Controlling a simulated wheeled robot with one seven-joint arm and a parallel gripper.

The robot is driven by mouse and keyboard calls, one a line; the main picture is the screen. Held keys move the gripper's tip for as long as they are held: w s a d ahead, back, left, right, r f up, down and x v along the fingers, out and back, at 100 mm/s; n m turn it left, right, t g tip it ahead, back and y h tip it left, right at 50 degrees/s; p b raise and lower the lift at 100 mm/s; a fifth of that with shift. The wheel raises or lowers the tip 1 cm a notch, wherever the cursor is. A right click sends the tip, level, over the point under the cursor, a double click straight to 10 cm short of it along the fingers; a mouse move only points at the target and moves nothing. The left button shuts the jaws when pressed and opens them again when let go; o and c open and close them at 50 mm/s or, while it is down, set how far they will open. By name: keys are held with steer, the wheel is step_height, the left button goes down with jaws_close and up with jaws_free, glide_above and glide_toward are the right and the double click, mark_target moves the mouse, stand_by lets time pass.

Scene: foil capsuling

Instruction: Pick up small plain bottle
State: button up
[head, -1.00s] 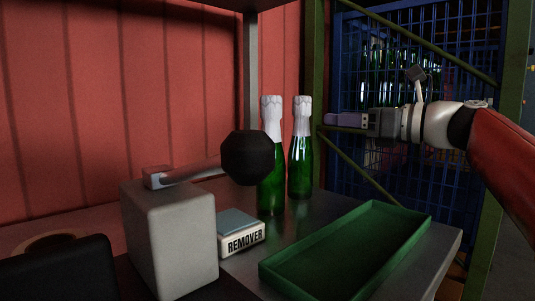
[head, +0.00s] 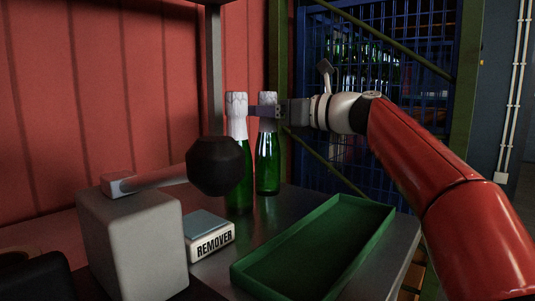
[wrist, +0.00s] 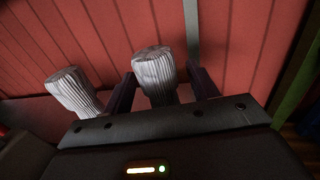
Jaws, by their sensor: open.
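Two green glass bottles with white foil tops stand upright on the grey worktop, the left bottle (head: 240,185) and the right bottle (head: 268,165). Neither shows a label, and I cannot tell them apart by type. My gripper (head: 262,111) comes in from the right at the height of the right bottle's foil top and partly covers it. In the wrist view, my open gripper (wrist: 163,90) has one foil top (wrist: 155,72) between its dark fingers, apparently the right bottle's. The other foil top (wrist: 72,88) lies outside the left finger. Contact cannot be told.
A green tray (head: 375,218) lies at the worktop's right front. A small box marked REMOVER (head: 212,240) and a grey block device (head: 135,245) with a black-knobbed lever (head: 215,165) stand in front of the bottles. A blue mesh cage (head: 350,60) is behind.

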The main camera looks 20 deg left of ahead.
jaws_close()
steer(key=shift+r, duration=0.15)
stand_by(0.4)
